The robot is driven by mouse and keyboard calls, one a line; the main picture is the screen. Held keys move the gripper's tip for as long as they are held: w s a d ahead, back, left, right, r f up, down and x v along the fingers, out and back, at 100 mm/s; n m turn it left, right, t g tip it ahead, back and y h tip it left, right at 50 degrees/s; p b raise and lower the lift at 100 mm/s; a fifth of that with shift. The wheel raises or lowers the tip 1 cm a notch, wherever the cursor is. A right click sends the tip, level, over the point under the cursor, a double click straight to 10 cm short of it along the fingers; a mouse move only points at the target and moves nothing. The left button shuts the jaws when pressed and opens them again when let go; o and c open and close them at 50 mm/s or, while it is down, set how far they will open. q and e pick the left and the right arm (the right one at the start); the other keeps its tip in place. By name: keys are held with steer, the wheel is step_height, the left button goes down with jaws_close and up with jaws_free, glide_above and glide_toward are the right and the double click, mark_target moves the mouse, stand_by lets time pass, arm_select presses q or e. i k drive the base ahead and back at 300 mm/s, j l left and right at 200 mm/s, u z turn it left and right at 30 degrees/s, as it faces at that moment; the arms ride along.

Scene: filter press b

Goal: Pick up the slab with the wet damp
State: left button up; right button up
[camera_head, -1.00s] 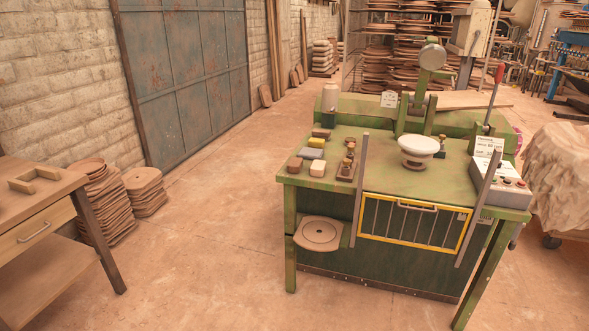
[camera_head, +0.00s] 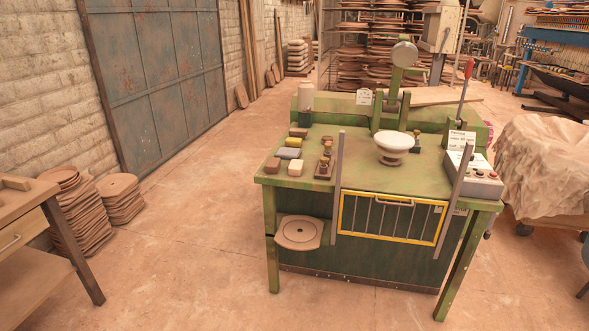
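Several small blocks lie at the left of the green press table (camera_head: 350,180). They are a brown block (camera_head: 299,132), a yellowish block (camera_head: 294,141), a grey block (camera_head: 289,153), a darker brown block (camera_head: 273,165) and a cream block (camera_head: 295,169). I cannot tell from here which one, if any, is the damp slab. Neither of my grippers is in view.
A white bowl (camera_head: 393,146) stands mid-table, right of a small tray (camera_head: 324,170) with knobbed pieces. A yellow-framed guard (camera_head: 390,238) and two grey uprights line the front edge. A control box (camera_head: 476,181) sits at right. Open floor lies left of the press.

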mark_target(272, 166)
steer(key=i+l, duration=0.2)
steer(key=i, duration=0.3)
steer(key=i+l, duration=0.15)
steer(key=i, duration=0.35)
steer(key=u, duration=0.05)
